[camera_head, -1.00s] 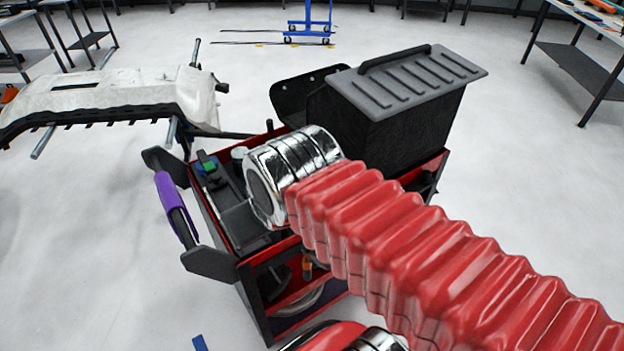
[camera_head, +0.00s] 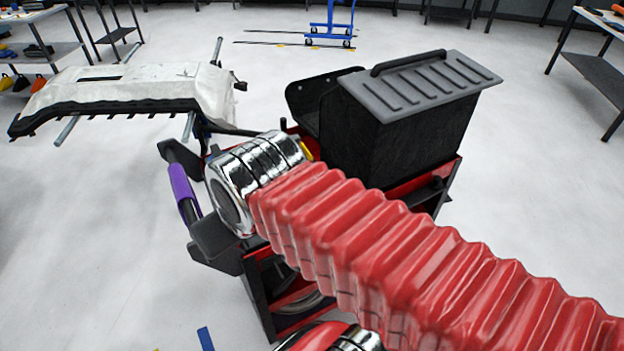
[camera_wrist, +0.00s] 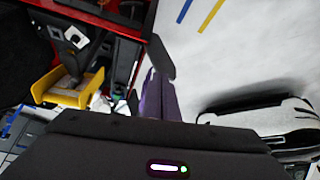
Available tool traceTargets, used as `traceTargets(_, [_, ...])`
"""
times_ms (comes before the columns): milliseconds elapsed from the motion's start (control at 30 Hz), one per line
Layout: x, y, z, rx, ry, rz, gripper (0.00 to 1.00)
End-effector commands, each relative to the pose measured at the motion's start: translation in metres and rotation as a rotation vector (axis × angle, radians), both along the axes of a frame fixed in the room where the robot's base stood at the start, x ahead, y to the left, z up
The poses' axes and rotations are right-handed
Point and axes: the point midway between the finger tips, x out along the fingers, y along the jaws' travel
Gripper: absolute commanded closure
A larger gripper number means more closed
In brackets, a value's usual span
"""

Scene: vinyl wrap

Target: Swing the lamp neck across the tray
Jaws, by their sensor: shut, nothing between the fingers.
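My gripper (camera_wrist: 160,145) shows as a dark body with a small light along the bottom of the wrist view. It is shut and holds nothing; the fingertips are not clear. The wrist view shows the tray's red edge (camera_wrist: 134,70). Beside it is a yellow piece (camera_wrist: 72,95) with a dark upright part (camera_wrist: 72,58). I cannot tell whether this is the lamp or where its neck is.
A ridged-lid black box (camera_head: 400,125) stands at the cart's right. A white bumper (camera_head: 135,90) rests on a stand at the back left.

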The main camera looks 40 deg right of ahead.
Motion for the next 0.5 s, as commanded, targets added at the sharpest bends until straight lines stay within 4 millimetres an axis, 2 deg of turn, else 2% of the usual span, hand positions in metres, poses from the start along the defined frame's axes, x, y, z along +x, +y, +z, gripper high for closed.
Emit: traceTargets(500, [0.0018, -0.0055, 0.0012, 0.000, 0.019, -0.004, 1.00])
